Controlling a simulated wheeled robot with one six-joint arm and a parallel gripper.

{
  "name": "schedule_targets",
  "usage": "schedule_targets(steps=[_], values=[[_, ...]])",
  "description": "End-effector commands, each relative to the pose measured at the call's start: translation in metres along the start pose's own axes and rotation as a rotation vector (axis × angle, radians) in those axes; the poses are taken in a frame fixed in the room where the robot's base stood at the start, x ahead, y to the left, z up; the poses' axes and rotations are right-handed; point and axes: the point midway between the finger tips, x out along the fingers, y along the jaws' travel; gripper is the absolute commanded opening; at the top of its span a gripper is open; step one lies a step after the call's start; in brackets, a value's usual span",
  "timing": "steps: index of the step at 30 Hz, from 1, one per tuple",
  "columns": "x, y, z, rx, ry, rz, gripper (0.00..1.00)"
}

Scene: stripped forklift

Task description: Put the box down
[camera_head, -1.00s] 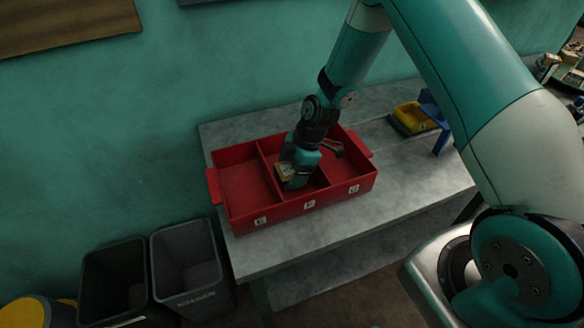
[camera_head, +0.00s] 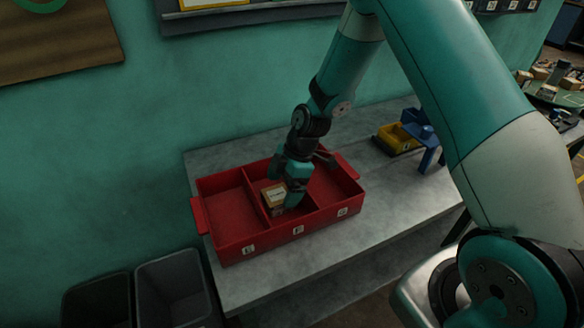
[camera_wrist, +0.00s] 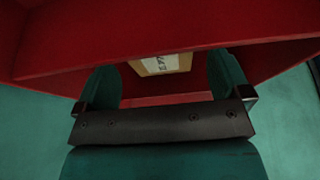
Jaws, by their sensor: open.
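The box (camera_head: 275,196) is small, tan and yellowish with a white label. It sits in the middle compartment of the red tray (camera_head: 273,240), near the divider on its left. In the wrist view the box (camera_wrist: 166,65) lies beyond and between the two fingers, with gaps on both sides. My gripper (camera_head: 288,192) is over the middle compartment, just right of the box, and partly hides it. In the wrist view my gripper (camera_wrist: 165,85) is open and empty.
The tray stands on a grey table (camera_head: 350,240) with labels on its front. A yellow bin (camera_head: 396,138) and a blue holder (camera_head: 428,140) stand at the right. Dark waste bins (camera_head: 172,287) stand on the floor at the lower left. The left tray compartment is empty.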

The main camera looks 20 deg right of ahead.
Motion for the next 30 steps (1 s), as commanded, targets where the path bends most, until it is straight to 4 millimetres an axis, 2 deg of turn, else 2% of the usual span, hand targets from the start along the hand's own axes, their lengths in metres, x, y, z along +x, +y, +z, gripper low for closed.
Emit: schedule_targets(steps=[3,9,14,17,20,22,24,27,30], values=[[-0.026,0.002,0.002,0.000,-0.001,0.008,0.96],[-0.065,0.000,0.001,-0.001,0.000,0.004,0.96],[-0.082,0.000,0.000,0.003,-0.001,0.003,0.96],[-0.095,-0.008,-0.013,0.039,-0.003,0.003,0.96],[-0.117,-0.031,-0.045,0.146,-0.007,0.004,0.96],[-0.136,-0.059,-0.073,0.258,-0.011,0.007,0.96],[-0.153,-0.093,-0.098,0.389,-0.015,0.007,0.96],[-0.172,-0.145,-0.124,0.576,-0.019,0.010,0.96],[-0.183,-0.190,-0.138,0.737,-0.022,0.013,0.96]])
